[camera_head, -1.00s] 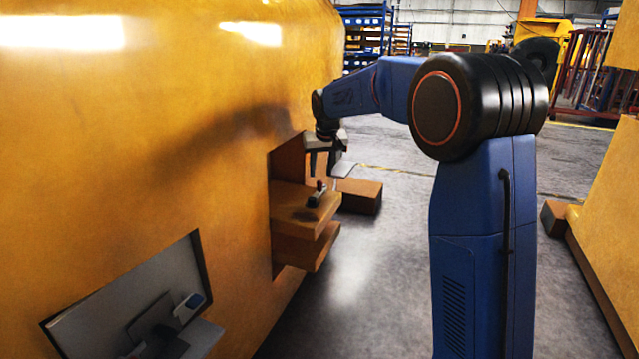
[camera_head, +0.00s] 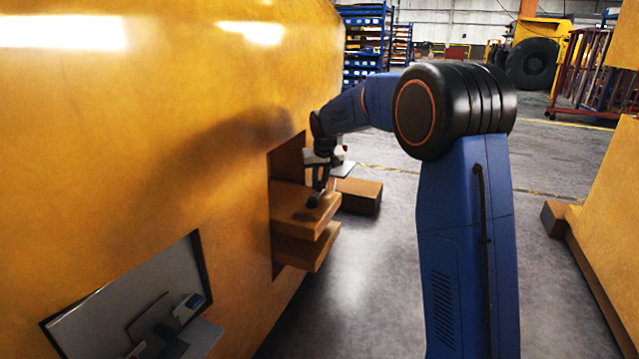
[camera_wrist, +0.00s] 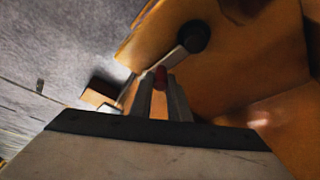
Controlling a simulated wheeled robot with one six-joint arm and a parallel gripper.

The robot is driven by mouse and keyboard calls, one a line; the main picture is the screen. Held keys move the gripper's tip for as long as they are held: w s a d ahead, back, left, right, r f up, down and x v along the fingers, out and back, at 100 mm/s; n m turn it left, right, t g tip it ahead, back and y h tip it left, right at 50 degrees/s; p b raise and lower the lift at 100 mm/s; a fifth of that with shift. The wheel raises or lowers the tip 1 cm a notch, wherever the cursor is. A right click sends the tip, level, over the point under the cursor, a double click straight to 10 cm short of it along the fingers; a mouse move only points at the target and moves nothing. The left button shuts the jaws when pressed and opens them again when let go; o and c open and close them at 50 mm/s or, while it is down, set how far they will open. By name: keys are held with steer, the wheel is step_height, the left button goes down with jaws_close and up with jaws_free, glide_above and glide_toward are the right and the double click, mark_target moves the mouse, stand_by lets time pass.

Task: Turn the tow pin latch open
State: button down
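In the head view the hub (camera_head: 313,201) sits on the upper orange shelf; the knob is hidden there behind my fingers. In the head view my gripper (camera_head: 319,182) points down at the latch from above.
The upper orange shelf (camera_head: 290,199) and a lower one (camera_head: 300,250) project from the big yellow casting (camera_head: 140,170). A grey recessed panel (camera_head: 130,290) is at lower left. An orange block (camera_head: 360,196) lies on the floor behind. Open floor (camera_head: 370,280) lies right of the shelves.

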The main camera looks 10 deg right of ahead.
mark_target(324, 192)
steer(key=shift+d+n, duration=0.1)
steer(key=shift+n, duration=0.2)
steer(key=n, duration=0.1)
steer(key=d+n+y, duration=0.1)
steer(key=n, duration=0.2)
steer(key=shift+s+d+y, duration=0.2)
steer(key=shift+s+y, duration=0.1)
steer(key=shift+y, duration=0.1)
steer(key=n, duration=0.1)
steer(key=d+n+g+y, duration=0.1)
steer(key=n, duration=0.3)
steer(key=shift+d+y, duration=0.4)
steer(key=n, duration=0.1)
steer(key=n+g, duration=0.1)
steer(key=d+n, duration=0.1)
steer(key=n, duration=0.1)
steer(key=shift+w+g+y, duration=0.3)
steer(key=shift+g, duration=0.1)
steer(key=shift+w+d+n+g, duration=0.15)
steer(key=shift+d+n+g, duration=0.1)
steer(key=shift+n, duration=0.5)
steer(key=shift+w+d+n+g, duration=0.1)
steer(key=shift+n+g, duration=0.2)
steer(key=shift+n, duration=0.4)
steer(key=shift+w+d+n+g, duration=0.15)
steer(key=shift+d+n+g, duration=0.1)
steer(key=shift+n, duration=0.5)
steer(key=c, duration=1.7)
jaws_free()
steer(key=shift+o, duration=0.2)
